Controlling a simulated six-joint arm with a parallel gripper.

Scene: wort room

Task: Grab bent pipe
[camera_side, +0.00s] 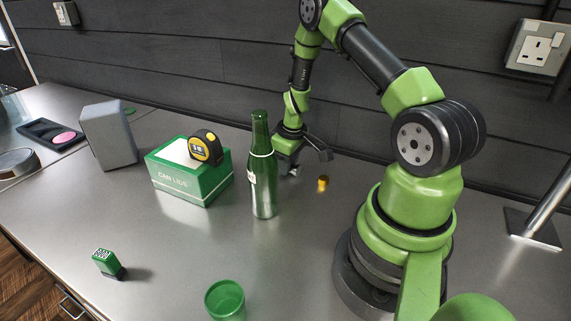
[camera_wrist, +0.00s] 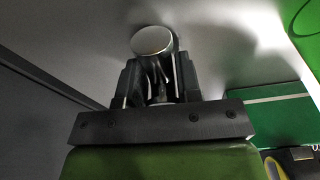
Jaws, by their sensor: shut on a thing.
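My gripper (camera_wrist: 155,82) is shut on the bent pipe (camera_wrist: 155,41), a shiny silver metal piece. In the wrist view, its round pale end shows beyond the fingertips and its shiny body shows between the jaws. In the side view, my gripper (camera_side: 288,167) is low near the counter, behind the green bottle. Most of the pipe is hidden there by the bottle and the jaws. I cannot tell whether the pipe touches the counter.
The upright green bottle (camera_side: 262,175) stands just in front of my gripper. To its left is a green-and-white can lids box (camera_side: 180,187) with a tape measure (camera_side: 206,147) on top. A small yellow piece (camera_side: 323,183) lies right. A green cup (camera_side: 225,300) stands at the front.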

